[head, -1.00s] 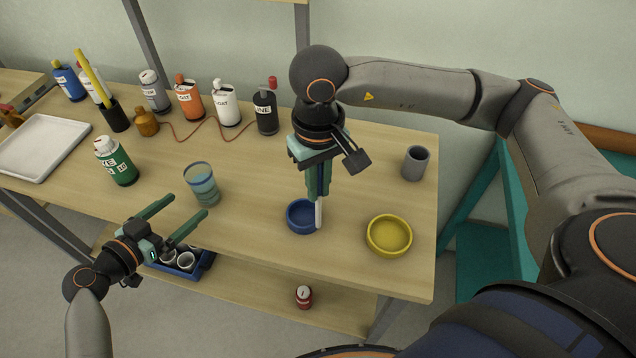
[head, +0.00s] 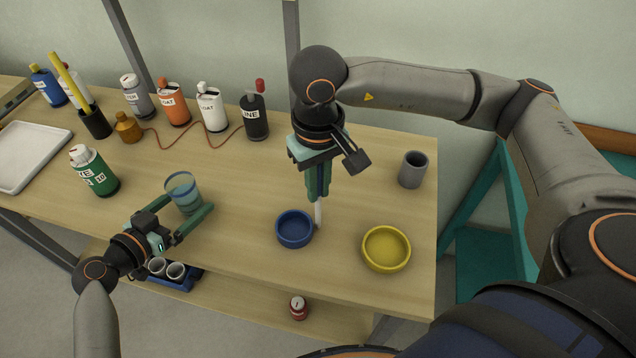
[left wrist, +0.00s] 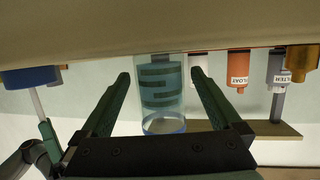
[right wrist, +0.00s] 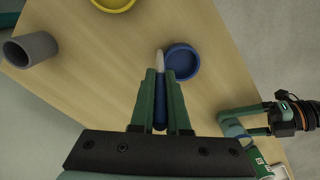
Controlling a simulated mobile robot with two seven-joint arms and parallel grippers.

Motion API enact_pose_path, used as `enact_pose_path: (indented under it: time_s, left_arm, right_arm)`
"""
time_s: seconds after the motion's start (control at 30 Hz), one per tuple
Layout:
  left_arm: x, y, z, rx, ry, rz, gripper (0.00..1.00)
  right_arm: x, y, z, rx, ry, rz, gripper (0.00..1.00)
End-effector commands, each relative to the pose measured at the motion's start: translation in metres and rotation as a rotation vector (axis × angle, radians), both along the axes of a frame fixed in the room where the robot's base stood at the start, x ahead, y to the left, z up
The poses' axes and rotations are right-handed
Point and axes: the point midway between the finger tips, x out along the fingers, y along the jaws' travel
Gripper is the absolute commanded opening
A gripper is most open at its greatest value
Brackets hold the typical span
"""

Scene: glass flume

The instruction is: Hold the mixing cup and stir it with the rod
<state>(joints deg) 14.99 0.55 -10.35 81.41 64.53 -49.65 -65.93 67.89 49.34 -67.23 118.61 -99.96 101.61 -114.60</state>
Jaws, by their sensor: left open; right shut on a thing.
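The mixing cup (head: 183,193), clear with a blue rim and bluish contents, stands upright on the bench at left centre. My left gripper (head: 190,194) is open, with its fingers reaching to either side of the cup. In the left wrist view the cup (left wrist: 162,95) shows between the open fingers; contact cannot be told. My right gripper (head: 318,198) is shut on the stirring rod (head: 319,214), which points down, its white end beside the blue dish. The right wrist view shows the rod's dark blue shaft and white tip (right wrist: 160,60).
A blue dish (head: 294,229) and a yellow dish (head: 386,249) lie near the front edge, with a grey cup (head: 412,169) behind. A green bottle (head: 94,171) stands left of the mixing cup. Several bottles and a thin cord line the back.

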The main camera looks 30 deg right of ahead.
Motion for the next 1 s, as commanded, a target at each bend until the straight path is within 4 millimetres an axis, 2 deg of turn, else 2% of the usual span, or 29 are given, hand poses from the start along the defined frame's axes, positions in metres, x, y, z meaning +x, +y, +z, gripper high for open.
enact_pose_path:
  time_s: [0.07, 0.57, 1.0]
  left_arm:
    - [0.0000, 0.0001, 0.0001, 0.000, 0.000, 0.000, 0.94]
    - [-0.0002, 0.0003, 0.0000, 0.000, 0.000, 0.000, 0.38]
    - [-0.0001, 0.0003, -0.0001, 0.001, 0.001, 0.000, 0.38]
  right_arm:
    - [0.0000, 0.0000, 0.0003, 0.000, 0.000, 0.000, 0.00]
    - [0.0000, -0.0001, 0.0002, 0.000, 0.000, 0.000, 0.00]
    - [0.0000, -0.0001, 0.0002, 0.000, 0.000, 0.000, 0.00]
